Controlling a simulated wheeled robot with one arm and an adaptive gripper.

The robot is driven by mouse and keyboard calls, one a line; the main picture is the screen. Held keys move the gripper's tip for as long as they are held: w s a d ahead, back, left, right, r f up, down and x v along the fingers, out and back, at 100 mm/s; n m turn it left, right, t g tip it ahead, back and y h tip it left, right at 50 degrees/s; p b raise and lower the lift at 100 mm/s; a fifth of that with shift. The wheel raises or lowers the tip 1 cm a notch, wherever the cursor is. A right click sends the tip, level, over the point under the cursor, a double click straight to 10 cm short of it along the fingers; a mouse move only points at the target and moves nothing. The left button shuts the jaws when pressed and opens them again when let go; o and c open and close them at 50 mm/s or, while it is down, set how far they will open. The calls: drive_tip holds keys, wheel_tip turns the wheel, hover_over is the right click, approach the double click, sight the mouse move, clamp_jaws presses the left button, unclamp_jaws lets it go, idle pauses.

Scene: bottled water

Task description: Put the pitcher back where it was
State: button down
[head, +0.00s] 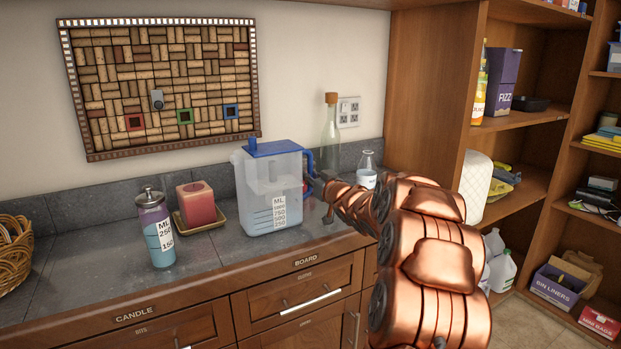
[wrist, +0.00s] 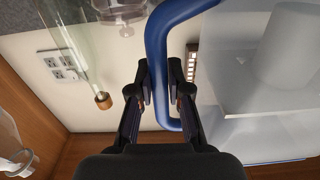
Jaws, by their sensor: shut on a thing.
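The pitcher (head: 268,195) is clear with a blue lid, a blue handle and a white ML scale label. It is upright at the counter, right of the red candle; I cannot tell whether its base touches the surface. Some pale liquid shows low inside. My gripper (head: 314,188) is at the pitcher's right side, partly hidden by my copper arm. In the wrist view, my gripper (wrist: 159,72) has its two fingers on either side of the blue handle (wrist: 157,42), shut on it. The clear pitcher body (wrist: 265,95) fills the right of that view.
The counter (head: 110,265) also holds a purple-topped ML bottle (head: 156,232), a candle (head: 196,205) on a tray, a wicker basket (head: 14,252), a corked bottle (head: 330,135) and a flask (head: 366,172). A corkboard (head: 160,80) hangs behind. Wooden shelves (head: 520,120) stand right.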

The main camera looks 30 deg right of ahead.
drive_tip(key=c, duration=1.6)
unclamp_jaws()
drive_tip(key=shift+f, duration=0.1)
drive_tip(key=o, duration=0.5)
drive_tip(key=shift+r, duration=0.2)
drive_tip(key=s, duration=0.8)
drive_tip(key=s+a+b, duration=0.1)
drive_tip(key=s, duration=0.3)
drive_tip(key=shift+f, duration=0.1)
